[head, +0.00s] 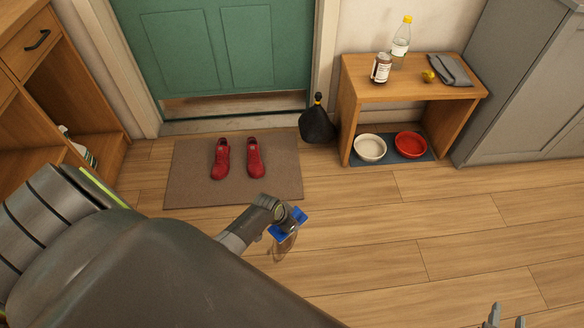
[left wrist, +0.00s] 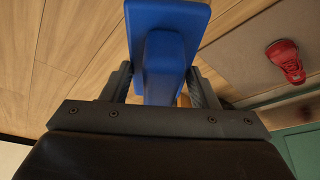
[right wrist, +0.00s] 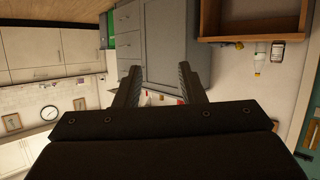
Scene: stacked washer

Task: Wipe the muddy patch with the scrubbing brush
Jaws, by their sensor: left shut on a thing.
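The blue scrubbing brush (head: 293,222) is held by my left gripper (head: 279,212), low over the wooden floor in the head view. In the left wrist view the brush (left wrist: 168,50) sits between the two fingers, which are shut on its handle. The muddy patch (head: 283,247) is a small brownish smear on the floor, just below the brush in the head view and partly covered by it. I cannot tell whether the bristles touch the floor. My right gripper (head: 505,319) is at the bottom right edge of the head view. Its fingers (right wrist: 161,86) are apart and empty.
A brown doormat (head: 235,185) with red shoes (head: 255,158) lies behind the brush, before a green door. A black bag (head: 317,124) stands beside the mat. A wooden bench (head: 415,88) with bowls beneath is at the back right. Floor to the right is clear.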

